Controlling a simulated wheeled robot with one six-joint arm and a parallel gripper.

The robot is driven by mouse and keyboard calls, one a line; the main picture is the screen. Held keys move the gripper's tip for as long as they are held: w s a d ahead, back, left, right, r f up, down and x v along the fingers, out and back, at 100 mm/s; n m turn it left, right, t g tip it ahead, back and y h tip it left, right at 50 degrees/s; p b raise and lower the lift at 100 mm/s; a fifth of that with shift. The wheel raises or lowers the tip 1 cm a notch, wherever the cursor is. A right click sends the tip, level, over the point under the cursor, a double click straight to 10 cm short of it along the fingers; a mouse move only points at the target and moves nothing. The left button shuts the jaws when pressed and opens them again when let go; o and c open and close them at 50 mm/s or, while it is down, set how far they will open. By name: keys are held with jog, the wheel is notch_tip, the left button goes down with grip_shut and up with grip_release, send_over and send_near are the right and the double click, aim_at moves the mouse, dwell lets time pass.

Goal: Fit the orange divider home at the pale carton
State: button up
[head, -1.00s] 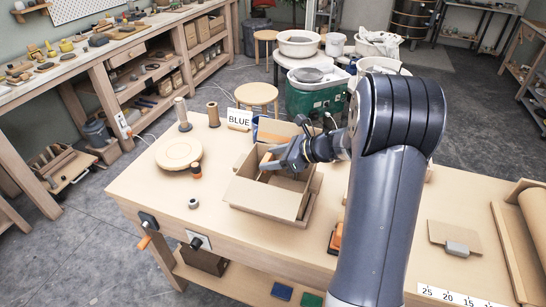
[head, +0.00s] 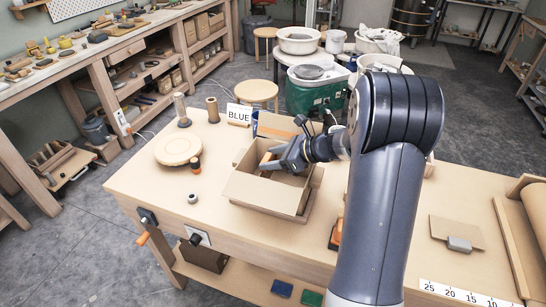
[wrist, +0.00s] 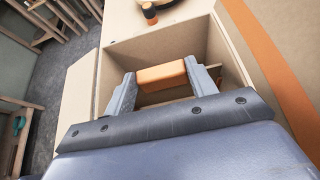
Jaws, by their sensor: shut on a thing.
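The pale carton (head: 262,196) stands open on the workbench with its flaps spread; it fills much of the wrist view (wrist: 128,50). My gripper (head: 270,166) reaches into the carton's opening from the right. In the wrist view my gripper (wrist: 162,82) is shut on the orange divider (wrist: 162,74), which lies crosswise between the two fingers. A small part of the divider (head: 267,158) shows in the head view. The divider's lower part and the spot below it are hidden, so I cannot tell whether it touches the carton floor.
A round wooden disc (head: 179,149), thread-like spools (head: 213,110) and a small grey ring (head: 192,198) stand left of the carton. A grey block on a brown sheet (head: 458,243) lies at the right.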

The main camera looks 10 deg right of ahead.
jog(key=shift+f+b, duration=0.3)
jog(key=shift+f, duration=0.25)
jog(key=o, duration=1.1)
jog(key=shift+d, duration=0.1)
jog(key=v, duration=1)
jog(key=shift+s+d+r+b, duration=0.2)
jog(key=shift+r+b, duration=0.05)
jog(key=shift+b, duration=0.1)
